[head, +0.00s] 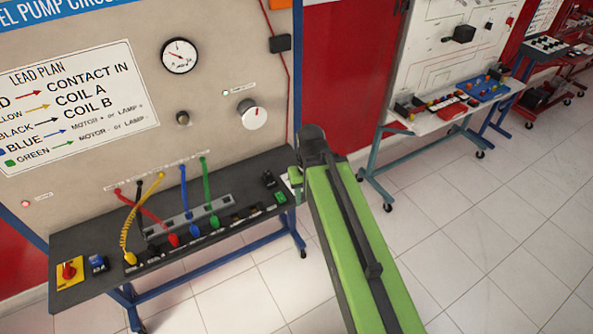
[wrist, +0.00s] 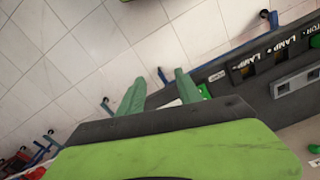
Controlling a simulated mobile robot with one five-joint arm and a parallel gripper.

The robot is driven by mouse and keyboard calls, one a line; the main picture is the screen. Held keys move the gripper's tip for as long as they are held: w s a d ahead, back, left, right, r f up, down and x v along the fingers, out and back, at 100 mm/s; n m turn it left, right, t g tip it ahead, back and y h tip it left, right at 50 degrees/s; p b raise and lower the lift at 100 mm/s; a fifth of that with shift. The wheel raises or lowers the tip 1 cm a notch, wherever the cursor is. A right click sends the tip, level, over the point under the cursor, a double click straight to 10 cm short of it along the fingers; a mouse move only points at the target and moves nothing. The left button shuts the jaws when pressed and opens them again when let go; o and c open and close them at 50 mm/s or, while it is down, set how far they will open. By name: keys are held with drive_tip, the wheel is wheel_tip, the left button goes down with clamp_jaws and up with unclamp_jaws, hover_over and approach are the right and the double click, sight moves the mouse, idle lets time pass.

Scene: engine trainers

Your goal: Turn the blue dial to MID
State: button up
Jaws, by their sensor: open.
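A small blue dial-like part (head: 98,263) sits at the left end of the dark bench top (head: 75,232), just right of a yellow plate with a red knob (head: 69,270). Its pointer and markings are too small to read. My gripper (head: 293,180) is at the bench's right end, far from the blue part. In the wrist view my gripper (wrist: 157,88) shows two green fingers spread apart with nothing between them. The blue part is not visible in the wrist view.
Coloured leads, including a yellow coiled one (head: 128,225), rise from the bench to the upright panel (head: 100,120). A pale knob (head: 253,115) and gauge (head: 180,55) are on that panel. A green button (wrist: 204,91) lies by my right finger. Tiled floor (head: 480,225) is open at right.

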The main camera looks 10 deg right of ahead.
drive_tip(key=shift+o, duration=0.9)
drive_tip(key=w+r+n+p, duration=0.6)
drive_tip(key=w+r+p, duration=0.3)
drive_tip(key=shift+d+n, duration=0.3)
drive_tip(key=shift+d, duration=0.15)
drive_tip(key=w+r+n+p, duration=0.4)
drive_tip(key=w+n, duration=0.2)
drive_tip(key=f+b, duration=1.1)
drive_tip(key=b, duration=0.1)
drive_tip(key=f+b, duration=0.6)
drive_tip(key=shift+s+a+f, duration=0.1)
drive_tip(key=shift+s+f, duration=0.15)
drive_tip(key=shift+f, duration=0.1)
drive_tip(key=shift+r, duration=0.1)
